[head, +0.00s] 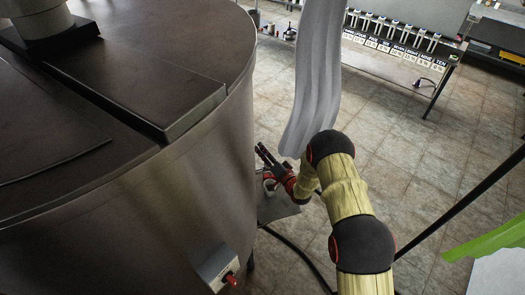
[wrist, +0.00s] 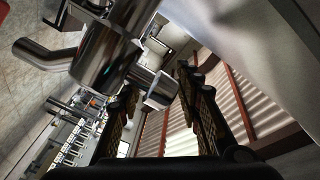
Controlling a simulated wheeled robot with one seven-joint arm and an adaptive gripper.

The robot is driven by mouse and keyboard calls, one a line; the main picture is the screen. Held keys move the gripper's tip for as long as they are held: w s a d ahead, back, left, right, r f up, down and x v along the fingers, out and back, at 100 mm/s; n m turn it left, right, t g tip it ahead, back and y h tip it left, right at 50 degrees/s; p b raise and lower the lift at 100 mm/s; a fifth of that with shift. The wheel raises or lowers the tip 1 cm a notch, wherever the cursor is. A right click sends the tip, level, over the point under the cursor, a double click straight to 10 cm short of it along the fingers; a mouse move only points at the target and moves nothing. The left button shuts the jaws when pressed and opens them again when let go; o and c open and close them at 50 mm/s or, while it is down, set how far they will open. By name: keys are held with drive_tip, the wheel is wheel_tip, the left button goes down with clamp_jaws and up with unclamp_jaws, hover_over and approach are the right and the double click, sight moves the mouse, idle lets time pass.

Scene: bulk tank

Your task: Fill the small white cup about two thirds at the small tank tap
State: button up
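The big steel tank (head: 190,180) fills the left of the head view. My gripper (head: 262,157) is beside the tank's right wall, and its fingers point up and left. In the wrist view the fingers of my gripper (wrist: 163,112) stand apart with no cup between them. A shiny metal tap (wrist: 105,55) is close ahead, up and left.
A flat grey surface (head: 280,207) lies low beside the tank under my gripper. A grey hanging strip (head: 316,75) is behind my arm. A labelled rack (head: 395,45) stands at the back. Tiled floor is open at right.

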drive_tip(key=shift+w+a, duration=0.25)
drive_tip(key=shift+w, duration=0.1)
clamp_jaws()
idle(0.4)
idle(0.4)
